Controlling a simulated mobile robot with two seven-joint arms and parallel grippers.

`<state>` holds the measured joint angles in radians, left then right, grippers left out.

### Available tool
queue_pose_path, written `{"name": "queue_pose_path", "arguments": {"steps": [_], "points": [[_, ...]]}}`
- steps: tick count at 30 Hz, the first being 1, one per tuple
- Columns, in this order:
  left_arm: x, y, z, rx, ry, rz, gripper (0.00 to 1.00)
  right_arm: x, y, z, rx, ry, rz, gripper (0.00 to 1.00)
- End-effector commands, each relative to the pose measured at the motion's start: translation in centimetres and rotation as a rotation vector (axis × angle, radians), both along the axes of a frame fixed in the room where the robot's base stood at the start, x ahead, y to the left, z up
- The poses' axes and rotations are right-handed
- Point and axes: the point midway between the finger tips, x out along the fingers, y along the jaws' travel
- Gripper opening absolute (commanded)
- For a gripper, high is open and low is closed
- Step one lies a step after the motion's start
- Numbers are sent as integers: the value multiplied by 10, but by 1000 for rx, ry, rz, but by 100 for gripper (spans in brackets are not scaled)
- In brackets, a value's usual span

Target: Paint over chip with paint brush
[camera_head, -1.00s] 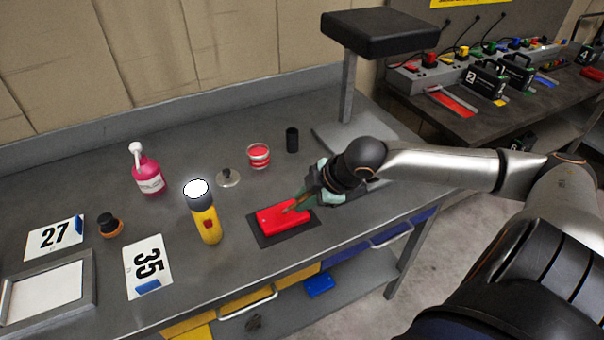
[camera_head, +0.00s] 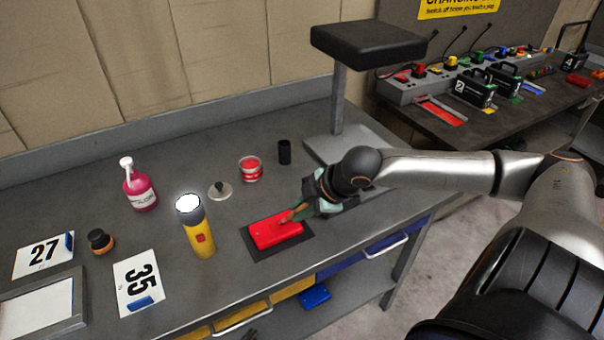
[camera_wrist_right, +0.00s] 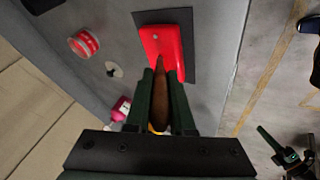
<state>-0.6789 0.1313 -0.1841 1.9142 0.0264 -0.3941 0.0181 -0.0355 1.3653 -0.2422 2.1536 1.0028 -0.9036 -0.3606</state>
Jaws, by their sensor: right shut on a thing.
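A red block-like part (camera_head: 265,235) lies on a dark mat (camera_head: 251,252) near the front edge of the grey bench. My right gripper (camera_head: 304,212) is shut on the paint brush (camera_head: 290,215), whose brown handle (camera_wrist_right: 161,100) runs between the fingers in the right wrist view. The brush tip reaches the red part (camera_wrist_right: 160,40); I cannot tell whether it touches. The chip cannot be made out.
A lit yellow torch (camera_head: 200,235) stands left of the mat, with a pink bottle (camera_head: 140,187) behind it. A black cylinder (camera_head: 284,152) and a padded stand (camera_head: 367,42) are at the back. Number plates and a frame lie at the left.

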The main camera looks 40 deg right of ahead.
Motion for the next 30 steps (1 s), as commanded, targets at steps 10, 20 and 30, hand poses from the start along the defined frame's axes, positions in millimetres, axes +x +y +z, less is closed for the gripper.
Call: {"name": "queue_pose_path", "arguments": {"steps": [10,20,30], "points": [[0,0,-5,0,0,0,0,2,11,-1,1,3,1,0],[0,0,-3,0,0,0,0,2,13,0,3,3,2,0],[0,0,0,0,0,0,0,5,26,0,4,2,2,0]]}}
